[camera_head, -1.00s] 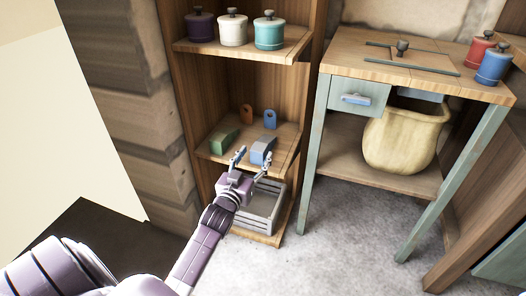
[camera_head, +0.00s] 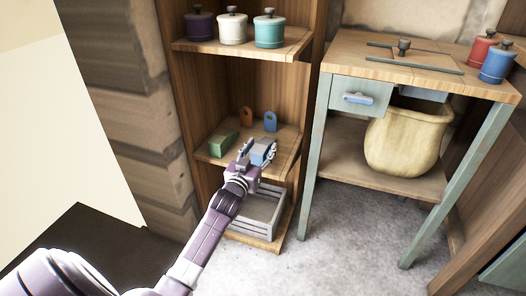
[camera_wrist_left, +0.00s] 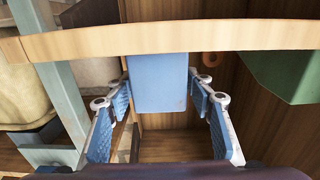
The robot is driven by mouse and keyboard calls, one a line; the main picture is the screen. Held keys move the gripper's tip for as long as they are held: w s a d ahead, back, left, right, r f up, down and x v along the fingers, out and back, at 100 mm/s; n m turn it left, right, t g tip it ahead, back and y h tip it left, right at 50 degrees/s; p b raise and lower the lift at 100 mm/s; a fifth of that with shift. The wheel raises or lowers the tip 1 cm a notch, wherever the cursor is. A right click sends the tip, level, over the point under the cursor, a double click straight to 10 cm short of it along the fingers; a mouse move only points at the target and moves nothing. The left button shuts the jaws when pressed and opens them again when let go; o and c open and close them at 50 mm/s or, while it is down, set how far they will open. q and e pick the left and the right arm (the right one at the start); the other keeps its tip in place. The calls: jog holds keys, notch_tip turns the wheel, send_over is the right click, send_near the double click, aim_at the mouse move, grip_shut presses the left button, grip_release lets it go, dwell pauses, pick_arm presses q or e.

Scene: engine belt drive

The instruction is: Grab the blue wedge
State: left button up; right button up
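The blue wedge (camera_head: 261,153) sits on the middle shelf near its front edge. My left gripper (camera_head: 257,151) is at the shelf front with its fingers on either side of the wedge. In the left wrist view, the blue wedge (camera_wrist_left: 158,82) shows between the open fingers of the left gripper (camera_wrist_left: 161,98), with a small gap on each side. The shelf's front edge crosses above it there. In the head view the fingers hide part of the wedge. My right gripper is not in view.
A green wedge (camera_head: 223,143) lies left of the blue one on the shelf (camera_head: 284,170). Orange (camera_head: 246,117) and blue (camera_head: 270,121) tags stand behind. A grey crate (camera_head: 262,212) sits below. Lidded pots line the upper shelf. A workbench (camera_head: 440,80) stands to the right.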

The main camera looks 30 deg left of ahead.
pick_arm(q)
jog(key=c, duration=1.1)
jog(key=shift+o, duration=0.2)
